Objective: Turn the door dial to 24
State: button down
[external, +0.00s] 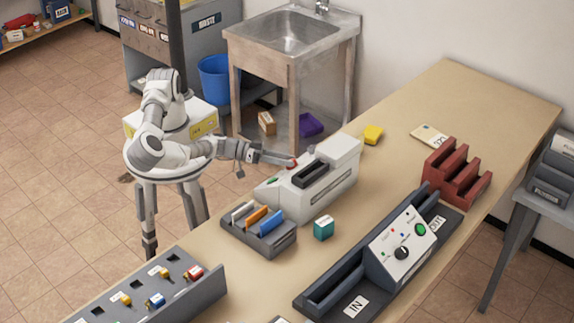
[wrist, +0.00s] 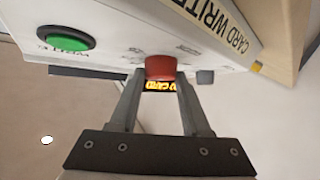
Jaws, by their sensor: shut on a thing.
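My gripper (external: 289,162) reaches the sloped front of the white card writer (external: 335,192). In the wrist view my gripper (wrist: 160,80) is shut on a red knob (wrist: 160,68), one finger on each side. In the external view the red knob (external: 293,164) is small and partly covered by the fingers. The card writer (wrist: 115,18) shows its label along one side in the wrist view. An amber display (wrist: 160,86), partly hidden, seems to read "CARD". No number 24 is readable, and I cannot tell whether this knob is the door dial.
A green button (wrist: 68,38) sits beside the knob. A grey machine (external: 385,262) with IN and OUT labels carries a black dial (external: 401,253) and a green button.

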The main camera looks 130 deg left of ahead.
jog(key=shift+f+m+h, duration=0.1)
jog(key=shift+m+h, duration=0.2)
jog(key=shift+c, duration=1.8)
grip_release()
jog(key=shift+s+d+r+p, duration=0.4)
jog(key=shift+s+p, duration=0.2)
jog(key=shift+p, duration=0.6)
notch_tip(320, 180, up, 7)
jog(key=s+p, duration=0.1)
jog(key=p, duration=0.6)
jog(key=shift+s+d+f+p, duration=0.15)
jog(key=shift+d+p, duration=0.15)
jog(key=shift+p, duration=0.1)
